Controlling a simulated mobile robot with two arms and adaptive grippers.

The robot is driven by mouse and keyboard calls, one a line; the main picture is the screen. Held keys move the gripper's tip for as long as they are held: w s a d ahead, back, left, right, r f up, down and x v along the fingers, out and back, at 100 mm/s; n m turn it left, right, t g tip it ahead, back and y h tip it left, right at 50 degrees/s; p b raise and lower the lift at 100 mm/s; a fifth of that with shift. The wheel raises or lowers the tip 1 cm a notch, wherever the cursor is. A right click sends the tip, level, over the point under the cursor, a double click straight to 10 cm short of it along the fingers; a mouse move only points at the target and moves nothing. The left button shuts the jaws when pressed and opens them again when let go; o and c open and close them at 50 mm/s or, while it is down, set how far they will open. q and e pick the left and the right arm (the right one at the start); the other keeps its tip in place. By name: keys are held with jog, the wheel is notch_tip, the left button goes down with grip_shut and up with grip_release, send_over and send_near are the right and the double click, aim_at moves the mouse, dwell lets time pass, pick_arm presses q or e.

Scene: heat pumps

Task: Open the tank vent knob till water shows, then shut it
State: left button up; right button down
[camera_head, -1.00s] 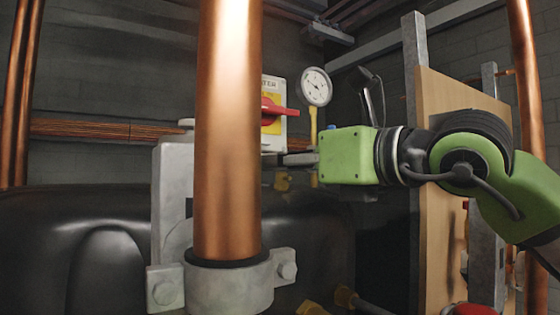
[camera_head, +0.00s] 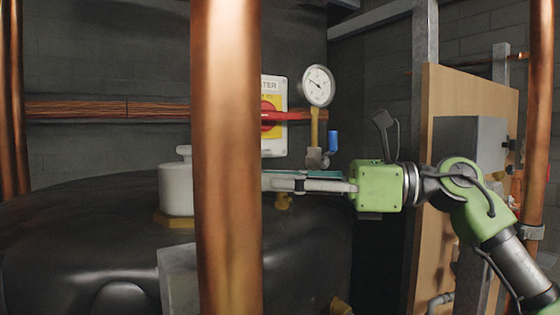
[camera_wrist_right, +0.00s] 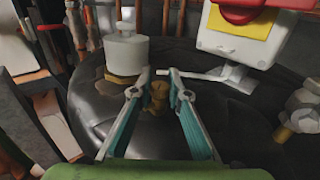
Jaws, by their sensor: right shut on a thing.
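The brass vent fitting (camera_wrist_right: 157,92) stands on top of the black tank (camera_wrist_right: 95,100) in the right wrist view. My right gripper (camera_wrist_right: 158,88) has its two fingers on either side of the brass knob and is shut on it. In the head view the right gripper (camera_head: 268,182) reaches left over the tank (camera_head: 70,230), its fingertips partly behind a copper pipe. Brass (camera_head: 283,201) shows just below the fingers. The knob's turn angle cannot be made out, and I see no water at it. My left gripper is not in view.
A thick copper pipe (camera_head: 226,150) stands upright in front of the tank. A white capped cylinder (camera_head: 177,190) sits on the tank left of the pipe. Behind are a red-handled switch box (camera_head: 272,140), a gauge (camera_head: 318,86) and a blue-handled valve (camera_head: 333,141).

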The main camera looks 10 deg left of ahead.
jog(key=shift+r+n+g, duration=0.15)
jog(key=shift+n+g, duration=0.15)
jog(key=shift+g, duration=0.1)
jog(key=c, duration=1.9)
grip_release()
notch_tip(320, 180, up, 10)
jog(key=shift+f, duration=0.1)
